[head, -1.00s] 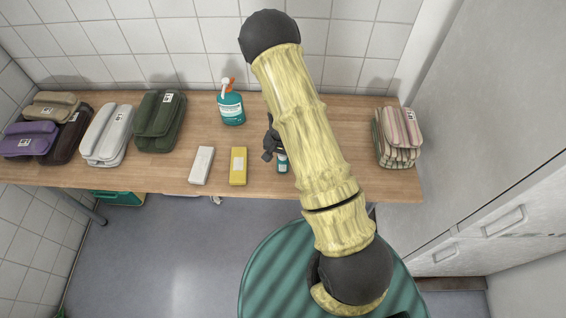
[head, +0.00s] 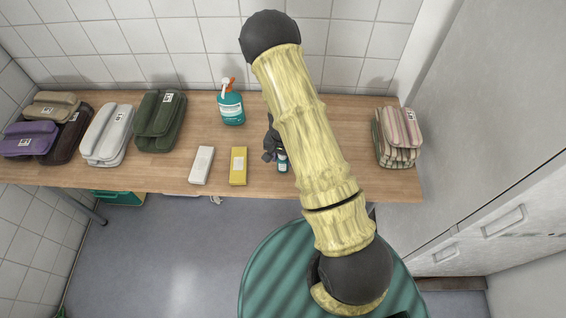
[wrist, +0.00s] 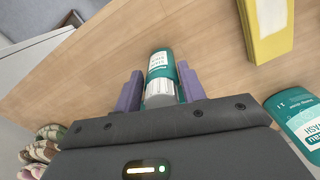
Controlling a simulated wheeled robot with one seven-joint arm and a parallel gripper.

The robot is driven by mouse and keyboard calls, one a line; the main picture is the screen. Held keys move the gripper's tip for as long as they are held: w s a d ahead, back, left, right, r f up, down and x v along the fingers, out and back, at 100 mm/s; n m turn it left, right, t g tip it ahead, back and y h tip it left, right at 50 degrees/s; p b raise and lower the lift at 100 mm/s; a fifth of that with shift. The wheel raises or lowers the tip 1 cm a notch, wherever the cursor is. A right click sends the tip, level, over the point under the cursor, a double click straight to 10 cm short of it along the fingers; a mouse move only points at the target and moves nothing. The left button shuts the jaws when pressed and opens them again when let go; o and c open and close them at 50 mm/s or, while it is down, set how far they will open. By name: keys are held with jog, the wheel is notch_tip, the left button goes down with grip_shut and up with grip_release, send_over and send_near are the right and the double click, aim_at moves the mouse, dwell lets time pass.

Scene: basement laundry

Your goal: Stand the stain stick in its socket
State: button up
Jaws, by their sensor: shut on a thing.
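The stain stick is a small teal and white tube (wrist: 161,72) held between the purple fingers of my gripper (wrist: 160,86) in the wrist view. In the head view the teal end of the stick (head: 283,163) shows just beside my forearm, over the table's front part. My gripper (head: 270,148) is partly hidden by the arm there. It is shut on the stick. I cannot make out a socket in either view; the arm covers part of the table. Whether the stick touches the table is unclear.
On the wooden table (head: 330,108), a yellow box (head: 238,166) and white box (head: 202,165) lie left of the gripper. Folded pouches (head: 160,120) sit at left, a striped stack (head: 398,137) at right.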

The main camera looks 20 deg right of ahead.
jog(key=shift+r, duration=0.1)
notch_tip(320, 180, up, 10)
jog(key=shift+f, duration=0.1)
dwell(0.4)
dwell(0.4)
jog(key=s+a+r+n, duration=0.2)
jog(key=a+n, duration=0.5)
jog(key=a, duration=0.6)
jog(key=shift+a+r+n, duration=0.15)
jog(key=shift+n, duration=0.25)
jog(key=shift+s, duration=0.1)
jog(key=shift+c, duration=0.2)
